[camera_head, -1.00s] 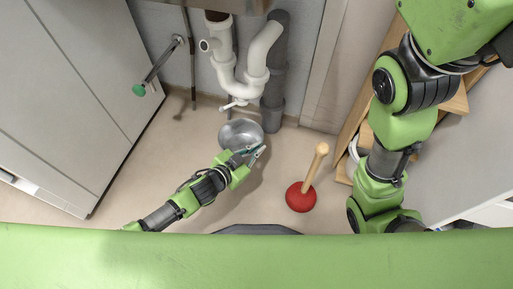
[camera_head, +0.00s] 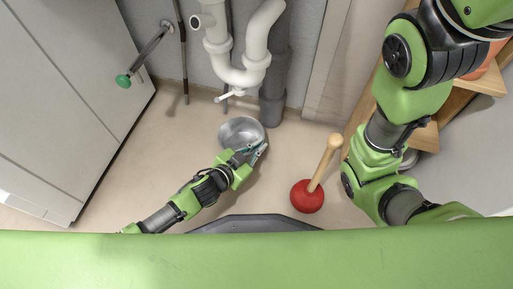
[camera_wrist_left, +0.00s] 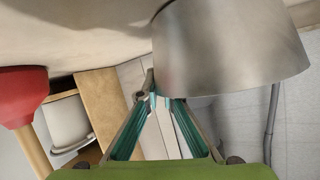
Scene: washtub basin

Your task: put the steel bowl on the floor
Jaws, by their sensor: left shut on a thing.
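The steel bowl (camera_head: 238,126) is a round, shiny grey bowl, in the middle of the head view. My left gripper (camera_head: 256,151) is shut on its near right rim. In the left wrist view the bowl's curved side (camera_wrist_left: 230,45) fills the upper right, and the gripper fingertips (camera_wrist_left: 153,97) meet at its edge. The bowl appears over the pale floor (camera_head: 180,150); I cannot tell from these views how far its base is from the floor. My right arm shows at the right of the head view, but its gripper is out of sight.
A red plunger (camera_head: 307,197) with a wooden handle stands on the floor to the right of the bowl. White drain pipes (camera_head: 240,70) and a grey pipe (camera_head: 275,85) are behind the bowl. A pale cabinet (camera_head: 60,100) is at the left. A wooden shelf (camera_head: 424,136) is at the right.

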